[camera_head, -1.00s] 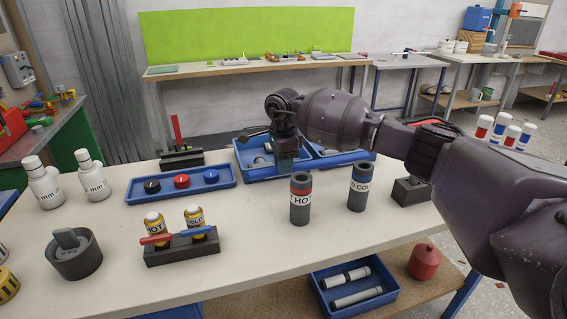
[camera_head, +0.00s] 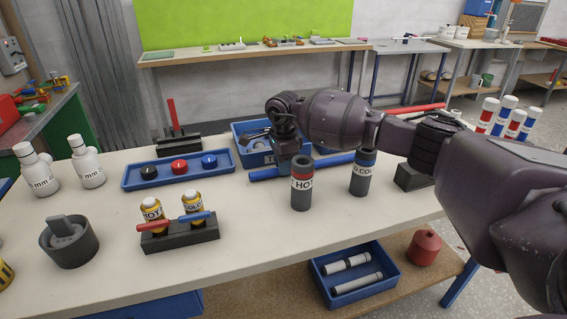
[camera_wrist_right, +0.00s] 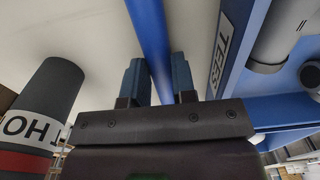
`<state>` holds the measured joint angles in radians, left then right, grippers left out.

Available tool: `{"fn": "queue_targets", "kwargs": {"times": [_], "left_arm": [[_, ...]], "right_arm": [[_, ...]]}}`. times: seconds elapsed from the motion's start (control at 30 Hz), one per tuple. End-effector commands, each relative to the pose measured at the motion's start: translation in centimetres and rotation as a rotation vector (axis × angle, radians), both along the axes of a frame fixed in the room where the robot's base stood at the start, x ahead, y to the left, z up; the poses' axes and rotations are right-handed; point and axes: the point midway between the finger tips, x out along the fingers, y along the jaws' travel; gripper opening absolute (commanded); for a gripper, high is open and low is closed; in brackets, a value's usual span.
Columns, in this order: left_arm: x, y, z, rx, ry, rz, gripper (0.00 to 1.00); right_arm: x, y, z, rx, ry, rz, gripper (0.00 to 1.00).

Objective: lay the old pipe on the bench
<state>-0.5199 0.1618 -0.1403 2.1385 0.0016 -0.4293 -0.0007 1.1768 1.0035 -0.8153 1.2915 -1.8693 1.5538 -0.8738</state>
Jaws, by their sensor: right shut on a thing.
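My right gripper (camera_head: 288,172) is over the middle of the bench (camera_head: 235,235), pointing down, shut on a long blue pipe (camera_head: 330,161). In the right wrist view the blue pipe (camera_wrist_right: 151,40) runs between the two fingers (camera_wrist_right: 158,85). The pipe lies level, low over the bench top, in front of the tee tray; I cannot tell if it touches the bench. A red bar (camera_head: 415,108) shows behind my right arm, partly hidden. My left gripper is out of view.
The front middle bench is clear.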

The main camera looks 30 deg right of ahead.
Motion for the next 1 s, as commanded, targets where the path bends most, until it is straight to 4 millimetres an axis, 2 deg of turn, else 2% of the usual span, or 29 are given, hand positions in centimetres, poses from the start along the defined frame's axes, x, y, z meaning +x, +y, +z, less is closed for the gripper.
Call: {"fn": "queue_targets", "kwargs": {"times": [0.2,0.23,0.4,0.43,0.77,0.87,1.0], "left_arm": [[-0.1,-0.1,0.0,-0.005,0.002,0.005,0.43],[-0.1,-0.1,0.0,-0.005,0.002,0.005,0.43],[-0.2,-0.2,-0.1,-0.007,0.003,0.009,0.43],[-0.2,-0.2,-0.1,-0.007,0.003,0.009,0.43],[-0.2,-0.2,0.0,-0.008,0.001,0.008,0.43],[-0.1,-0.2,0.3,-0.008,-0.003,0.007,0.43],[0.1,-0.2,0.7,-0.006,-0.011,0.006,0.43]], "right_arm": [[0.0,0.0,0.0,0.0,0.0,0.0,0.01],[0.0,0.0,0.0,0.0,0.0,0.0,0.26],[0.0,0.0,0.0,0.0,0.0,0.0,0.52],[0.0,0.0,0.0,0.0,0.0,0.0,0.55],[0.0,0.0,0.4,0.001,-0.001,0.0,0.55],[0.1,0.0,1.5,0.0,-0.004,0.0,0.55],[0.1,0.1,4.0,0.001,-0.006,0.001,0.55]]}}
